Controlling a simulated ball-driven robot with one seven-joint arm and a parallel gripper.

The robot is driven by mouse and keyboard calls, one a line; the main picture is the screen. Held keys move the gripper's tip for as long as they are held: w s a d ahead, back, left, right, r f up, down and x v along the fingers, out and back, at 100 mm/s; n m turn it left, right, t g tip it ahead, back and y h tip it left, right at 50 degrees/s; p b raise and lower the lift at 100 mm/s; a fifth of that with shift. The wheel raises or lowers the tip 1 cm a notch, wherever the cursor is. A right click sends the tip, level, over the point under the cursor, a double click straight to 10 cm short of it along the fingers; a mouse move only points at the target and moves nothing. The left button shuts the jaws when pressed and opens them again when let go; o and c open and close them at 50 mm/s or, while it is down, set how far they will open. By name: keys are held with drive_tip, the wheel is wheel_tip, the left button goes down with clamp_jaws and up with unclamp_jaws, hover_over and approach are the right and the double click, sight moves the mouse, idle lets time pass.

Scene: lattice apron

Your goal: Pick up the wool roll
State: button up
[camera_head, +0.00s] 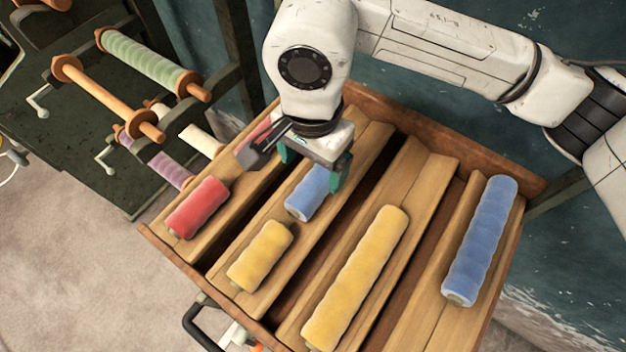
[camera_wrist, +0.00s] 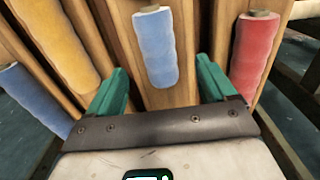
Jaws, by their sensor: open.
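Several wool rolls lie in the grooves of a wooden tray (camera_head: 428,178). A short blue wool roll (camera_head: 308,193) lies under my gripper (camera_head: 313,168), its upper end partly hidden. In the wrist view, this short blue roll (camera_wrist: 156,47) shows between and beyond the teal fingers of my gripper (camera_wrist: 161,84). The fingers are spread apart and hold nothing. Other rolls are a short red one (camera_head: 197,207), a short yellow one (camera_head: 259,256), a long yellow one (camera_head: 355,278) and a long blue one (camera_head: 480,240). Another red roll is mostly hidden behind my gripper.
A rack with green (camera_head: 145,60) and purple (camera_head: 168,168) spools, wooden rollers and cranks stands at the left. Wooden ridges separate the tray's grooves. A dark handle (camera_head: 198,325) juts from the tray's front. A teal wall (camera_head: 590,235) stands behind it.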

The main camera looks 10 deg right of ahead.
sight(314, 182)
drive_tip(key=shift+d+f+p, duration=0.1)
drive_tip(key=shift+f+p, duration=0.75)
drive_tip(key=shift+f, duration=1.85)
drive_tip(key=shift+c, duration=0.5)
drive_tip(key=shift+s, duration=0.1)
drive_tip(key=c, duration=1.1)
drive_tip(key=shift+r, duration=0.15)
